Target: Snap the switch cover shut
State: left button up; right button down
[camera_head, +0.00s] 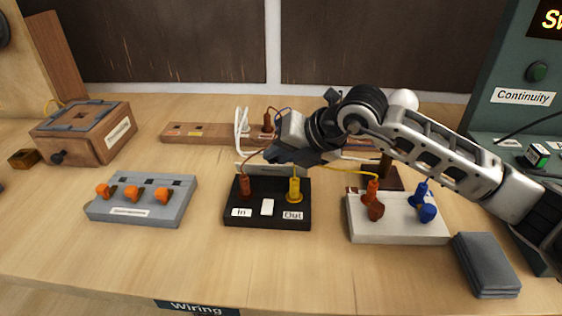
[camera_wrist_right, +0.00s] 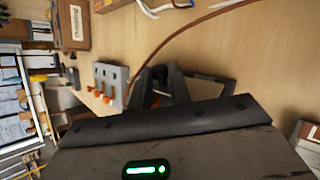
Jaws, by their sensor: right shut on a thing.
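The black switch base (camera_head: 267,217) sits mid-bench, with "In" and "Out" labels and a white rocker (camera_head: 267,207) uncovered on top. A dark red plug (camera_head: 245,187) stands in its left side and a yellow plug (camera_head: 294,190) in its right side. What looks like the switch cover (camera_head: 258,170) stands raised at the base's back edge. My right gripper (camera_head: 276,155) is shut at that cover's upper edge, above the back of the base. Its fingers (camera_wrist_right: 165,88) also show in the right wrist view; the grip itself is partly hidden. My left gripper is not in view.
A white block (camera_head: 398,228) with orange and blue plugs stands right of the base. A grey block (camera_head: 143,200) with orange plugs stands left. A wooden box (camera_head: 88,135) is at the back left, a dark grey case (camera_head: 486,265) at the front right. The front bench is clear.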

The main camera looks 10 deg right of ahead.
jog(key=shift+s+f+t+b, duration=0.25)
jog(key=shift+t+b, duration=0.25)
jog(key=shift+b, duration=0.6)
jog(key=shift+s+a+r, duration=0.1)
jog(key=shift+s+r, duration=0.05)
jog(key=shift+n, duration=0.3)
jog(key=c, duration=1.3)
grip_release()
jog(key=shift+r, duration=0.1)
jog(key=p+v, duration=0.1)
jog(key=v, duration=1.5)
jog(key=shift+s, duration=0.15)
jog(key=shift+a, duration=0.1)
